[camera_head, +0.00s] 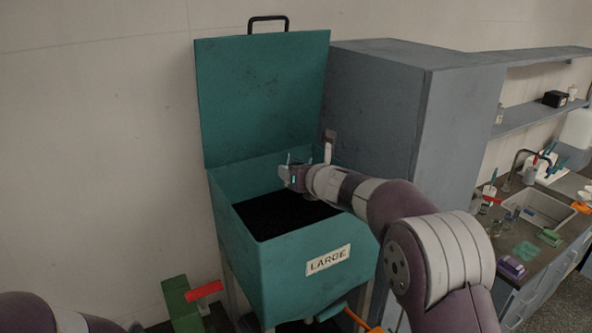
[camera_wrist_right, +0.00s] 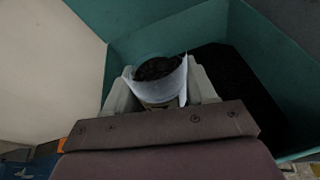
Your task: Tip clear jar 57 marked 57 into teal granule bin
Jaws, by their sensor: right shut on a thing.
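The teal granule bin (camera_head: 290,258) stands with its lid (camera_head: 262,98) raised against the wall, and a label on its front reads "LARGE". Dark material shows inside it. My right gripper (camera_head: 290,172) is over the back part of the bin's opening. In the right wrist view my right gripper (camera_wrist_right: 160,92) is shut on a clear jar (camera_wrist_right: 165,90) holding dark granules. Its number cannot be read here. The jar is small and hard to make out in the head view. The bin's wall (camera_wrist_right: 185,35) shows behind the jar. My left gripper is out of view; only part of my left arm shows at bottom left.
A tall grey cabinet (camera_head: 385,110) stands close on the right of the bin. Further right, a counter with a sink (camera_head: 540,208) holds several small items. A green block (camera_head: 180,303) with a red part is at the bin's lower left.

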